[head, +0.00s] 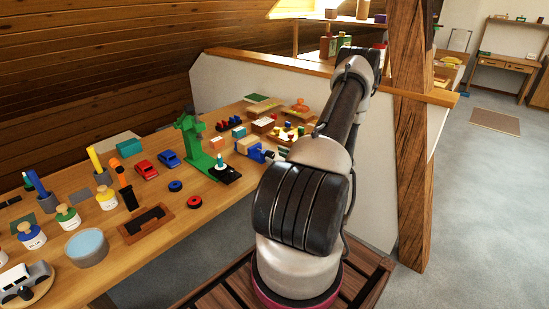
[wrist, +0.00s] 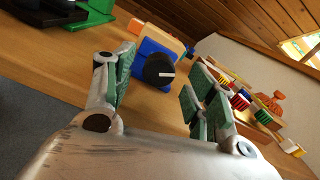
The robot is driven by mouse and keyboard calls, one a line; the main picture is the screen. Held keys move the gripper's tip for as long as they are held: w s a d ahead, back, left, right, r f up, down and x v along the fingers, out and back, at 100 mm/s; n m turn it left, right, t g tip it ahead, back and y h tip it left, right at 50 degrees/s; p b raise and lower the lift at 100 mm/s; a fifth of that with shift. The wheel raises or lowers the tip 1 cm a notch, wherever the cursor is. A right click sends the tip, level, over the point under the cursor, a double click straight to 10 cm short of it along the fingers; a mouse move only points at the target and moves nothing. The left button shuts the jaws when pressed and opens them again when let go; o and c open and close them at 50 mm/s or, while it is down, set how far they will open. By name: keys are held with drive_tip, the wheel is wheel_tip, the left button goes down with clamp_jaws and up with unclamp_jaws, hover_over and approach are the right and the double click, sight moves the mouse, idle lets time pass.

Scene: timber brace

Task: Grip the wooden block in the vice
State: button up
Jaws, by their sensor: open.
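The vice (head: 254,149) is blue and sits at the front edge of the workbench in the head view. In the wrist view its blue body (wrist: 150,48) carries a round black knob with a white line, facing me. A tan wooden piece (wrist: 158,37) lies along the top of the vice; I cannot tell whether it is the block or part of the jaws. My gripper (wrist: 163,72) is open and empty, with green-padded fingers on either side of the knob in the picture. Whether they are level with the knob is unclear. In the head view my arm hides the gripper.
A green machine (head: 196,145) on a black-ended base stands left of the vice. Right of it in the wrist view is a toy with coloured pieces (wrist: 240,97). The workbench (head: 225,123) also holds toy cars, blocks and jars. A timber post (head: 411,130) stands right of my arm.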

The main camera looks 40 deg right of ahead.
drive_tip(key=shift+w, duration=0.9)
drive_tip(key=shift+a, duration=0.1)
drive_tip(key=c, duration=1)
drive_tip(key=shift+c, duration=0.2)
drive_tip(key=shift+m, duration=3)
drive_tip(key=o, duration=1)
